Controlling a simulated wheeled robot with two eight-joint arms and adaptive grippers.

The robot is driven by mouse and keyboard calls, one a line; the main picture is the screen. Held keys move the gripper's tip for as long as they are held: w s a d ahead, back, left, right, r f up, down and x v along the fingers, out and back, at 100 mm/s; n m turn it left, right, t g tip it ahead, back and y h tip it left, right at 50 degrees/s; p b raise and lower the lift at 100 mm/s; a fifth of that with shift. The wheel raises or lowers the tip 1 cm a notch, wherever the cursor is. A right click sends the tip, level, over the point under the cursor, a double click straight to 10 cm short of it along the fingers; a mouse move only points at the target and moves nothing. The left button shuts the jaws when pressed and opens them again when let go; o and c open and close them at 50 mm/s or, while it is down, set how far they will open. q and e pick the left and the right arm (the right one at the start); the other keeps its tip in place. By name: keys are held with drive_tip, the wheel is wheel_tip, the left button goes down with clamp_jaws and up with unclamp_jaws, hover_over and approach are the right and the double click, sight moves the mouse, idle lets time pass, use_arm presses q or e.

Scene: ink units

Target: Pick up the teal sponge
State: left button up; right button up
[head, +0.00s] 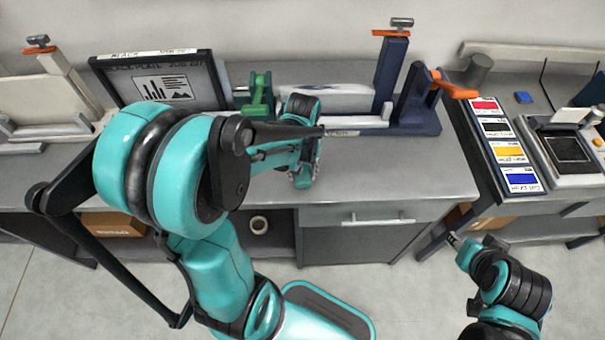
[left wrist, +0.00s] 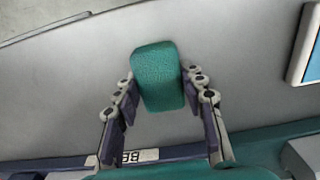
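The teal sponge (left wrist: 158,75) shows in the left wrist view, between the two fingers of my left gripper (left wrist: 159,90). The pads meet its left and right sides, and its far end sticks out past the fingertips. I cannot tell whether it rests on the grey bench or hangs just above it. In the head view my left gripper (head: 306,160) is low over the bench in front of the navy fixture, with its fingers and the sponge largely hidden by my arm. My right gripper (head: 454,240) is at the lower right, away from the bench; its fingers are too small to read.
The navy fixture (head: 412,108) with an orange handle stands behind my left gripper. A dark framed plate (head: 214,82) and a green clamp (head: 259,96) stand to its left. Colour cards (head: 501,152) lie on the right-hand table. The bench front (head: 400,190) is clear.

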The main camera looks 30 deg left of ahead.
use_arm(q)
drive_tip(key=shift+r, duration=0.45)
drive_tip(key=r, duration=0.1)
drive_tip(key=r+p, duration=0.2)
drive_tip(key=r, duration=0.1)
drive_tip(key=shift+s, duration=0.35)
drive_tip(key=s+d+r+p, duration=0.2)
drive_tip(key=s+r+p, duration=0.2)
drive_tip(key=s, duration=0.6)
wheel_tip(320, 180, up, 2)
drive_tip(key=shift+s+r, duration=0.1)
drive_tip(key=shift+s, duration=0.3)
drive_tip(key=shift+c, duration=0.4)
